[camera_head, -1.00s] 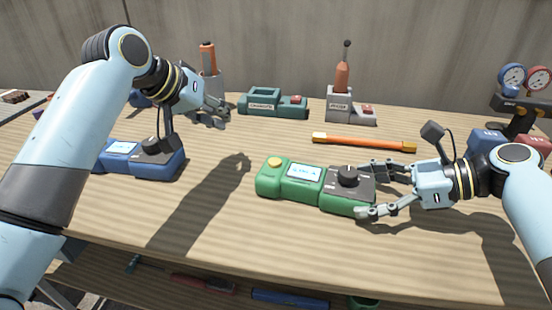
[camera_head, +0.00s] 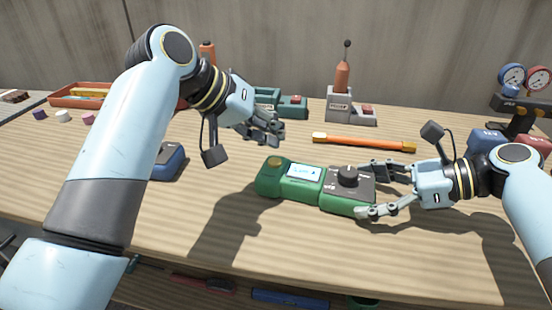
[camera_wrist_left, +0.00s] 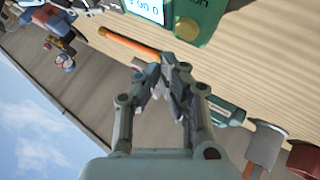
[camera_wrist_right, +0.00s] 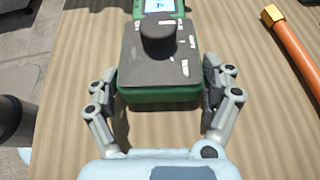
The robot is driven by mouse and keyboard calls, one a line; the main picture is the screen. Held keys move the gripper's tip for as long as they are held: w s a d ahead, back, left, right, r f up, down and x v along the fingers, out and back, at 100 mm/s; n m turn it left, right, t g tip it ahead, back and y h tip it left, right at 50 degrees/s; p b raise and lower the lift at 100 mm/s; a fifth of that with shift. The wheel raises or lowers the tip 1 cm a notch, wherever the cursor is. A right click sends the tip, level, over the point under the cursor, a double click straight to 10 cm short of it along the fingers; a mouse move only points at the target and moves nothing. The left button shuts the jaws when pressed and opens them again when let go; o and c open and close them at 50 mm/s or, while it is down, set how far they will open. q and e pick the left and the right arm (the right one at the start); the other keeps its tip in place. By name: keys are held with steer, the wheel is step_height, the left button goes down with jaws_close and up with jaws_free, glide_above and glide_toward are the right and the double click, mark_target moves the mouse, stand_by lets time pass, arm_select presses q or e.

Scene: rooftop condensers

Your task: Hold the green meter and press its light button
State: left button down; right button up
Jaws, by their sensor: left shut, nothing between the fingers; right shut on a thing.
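The green meter (camera_head: 308,185) lies flat on the bench, with a lit screen, a dark dial and a round yellow button (camera_head: 275,163) at its left end. The button also shows in the left wrist view (camera_wrist_left: 187,29), at the top. My right gripper (camera_head: 369,191) is shut on the dial end of the meter; in the right wrist view its fingers flank the grey dial panel (camera_wrist_right: 160,62). My left gripper (camera_head: 275,134) is shut and empty, above the bench and behind the button, apart from the meter. Its shadow falls on the meter's left end.
A blue meter (camera_head: 168,162) is partly hidden behind my left arm. An orange rod (camera_head: 364,142) lies behind the green meter. A grey holder with an orange tool (camera_head: 341,98) and a teal holder (camera_head: 293,106) stand at the back. Gauges (camera_head: 525,90) stand at right.

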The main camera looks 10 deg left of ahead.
mark_target(272, 159)
arm_select(q)
steer(key=shift+f, duration=1.05)
stand_by(0.6)
steer(key=shift+f, duration=0.4)
stand_by(0.5)
steer(key=shift+r, duration=0.45)
step_height(272, 159, up, 6)
stand_by(0.5)
